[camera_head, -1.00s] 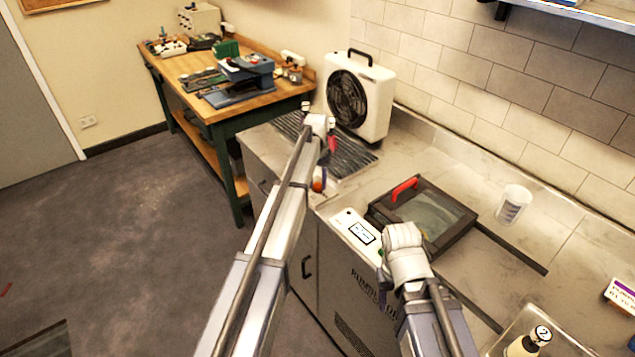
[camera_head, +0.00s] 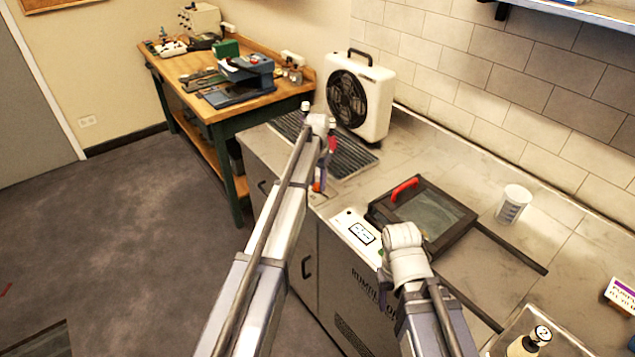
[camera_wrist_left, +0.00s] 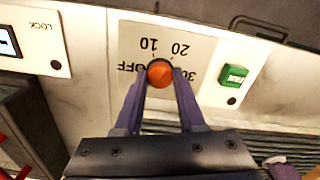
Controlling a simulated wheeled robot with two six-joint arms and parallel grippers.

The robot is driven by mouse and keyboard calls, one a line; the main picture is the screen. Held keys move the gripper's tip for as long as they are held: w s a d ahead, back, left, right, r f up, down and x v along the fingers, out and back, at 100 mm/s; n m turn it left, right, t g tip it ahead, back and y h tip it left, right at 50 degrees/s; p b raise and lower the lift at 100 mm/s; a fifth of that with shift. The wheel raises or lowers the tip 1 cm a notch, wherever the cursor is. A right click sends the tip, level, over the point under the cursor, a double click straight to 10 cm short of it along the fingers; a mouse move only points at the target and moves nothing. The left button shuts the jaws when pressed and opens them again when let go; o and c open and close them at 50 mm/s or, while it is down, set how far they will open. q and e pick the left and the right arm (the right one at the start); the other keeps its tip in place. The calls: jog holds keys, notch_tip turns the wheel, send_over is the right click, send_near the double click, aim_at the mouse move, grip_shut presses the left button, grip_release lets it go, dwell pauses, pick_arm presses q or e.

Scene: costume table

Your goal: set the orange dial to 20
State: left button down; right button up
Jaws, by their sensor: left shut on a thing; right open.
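The orange dial (camera_wrist_left: 160,73) sits on a pale panel (camera_wrist_left: 205,48) marked OFF, 10, 20 and 30, which reads upside down in the left wrist view. My left gripper (camera_wrist_left: 159,80) is shut on the dial, one purple finger on each side. The dial's pointer is not clear, so I cannot tell its setting. In the head view the left gripper (camera_head: 319,180) is at the counter's front edge and mostly hides the dial. My right gripper (camera_head: 384,284) is open, beside the machine's front panel; its fingers are largely hidden by its wrist.
A green FAN button (camera_wrist_left: 234,74) is beside the dial. A dark-framed lid with a red handle (camera_head: 404,190), a white cup (camera_head: 513,204) and a fan unit (camera_head: 358,97) stand on the counter. A dark slatted grate (camera_head: 345,160) lies before the fan unit.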

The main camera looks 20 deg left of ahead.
aim_at(318, 185)
dwell(0.3)
pick_arm(q)
jog(key=c, duration=0.5)
grip_release()
notch_tip(318, 185, up, 8)
jog(key=p, duration=0.8)
jog(key=shift+f, duration=0.1)
